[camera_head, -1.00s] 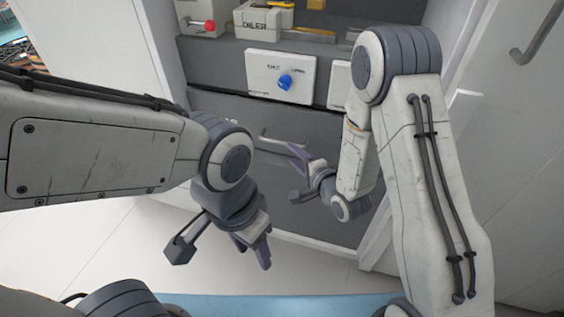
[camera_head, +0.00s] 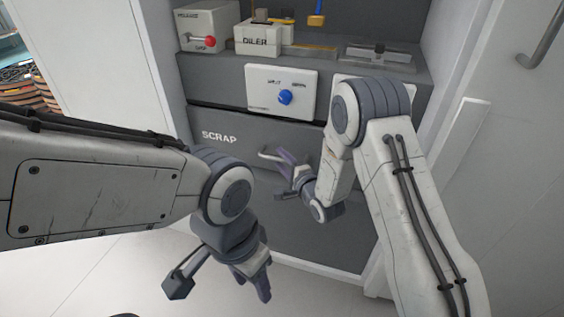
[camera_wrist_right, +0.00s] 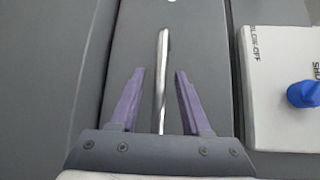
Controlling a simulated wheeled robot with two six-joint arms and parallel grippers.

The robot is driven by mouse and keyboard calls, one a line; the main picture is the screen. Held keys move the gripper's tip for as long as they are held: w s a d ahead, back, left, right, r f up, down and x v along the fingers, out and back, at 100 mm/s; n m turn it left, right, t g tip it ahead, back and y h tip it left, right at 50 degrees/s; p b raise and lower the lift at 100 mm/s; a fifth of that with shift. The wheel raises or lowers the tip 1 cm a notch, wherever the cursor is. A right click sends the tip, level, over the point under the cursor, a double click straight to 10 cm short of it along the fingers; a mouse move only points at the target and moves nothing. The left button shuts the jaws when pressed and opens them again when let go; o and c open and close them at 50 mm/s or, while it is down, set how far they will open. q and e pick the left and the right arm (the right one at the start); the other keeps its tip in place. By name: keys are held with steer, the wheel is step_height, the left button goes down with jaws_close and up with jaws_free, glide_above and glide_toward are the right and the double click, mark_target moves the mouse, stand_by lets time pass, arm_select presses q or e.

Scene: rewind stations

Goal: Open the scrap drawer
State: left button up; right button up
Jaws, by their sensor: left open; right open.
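The grey scrap drawer (camera_head: 215,160), lettered SCRAP, is the front panel below the shelf in the head view. Its drawer front also shows in the right wrist view (camera_wrist_right: 195,40). The bar handle (camera_head: 266,153) is partly hidden by my right gripper (camera_head: 281,160). In the right wrist view the metal handle (camera_wrist_right: 163,60) runs lengthwise between the two purple fingers of my right gripper (camera_wrist_right: 160,95), with a gap on each side. My right gripper is open. My left gripper (camera_head: 254,284) is open and empty, hanging low in front of the cabinet.
A white panel with a blue knob (camera_head: 285,97) is above the drawer; the knob also shows in the right wrist view (camera_wrist_right: 303,94). On the shelf stand a box with a red knob (camera_head: 210,41) and the lettered box (camera_head: 253,41). White cabinet walls flank the opening.

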jaws_close()
stand_by(1.5)
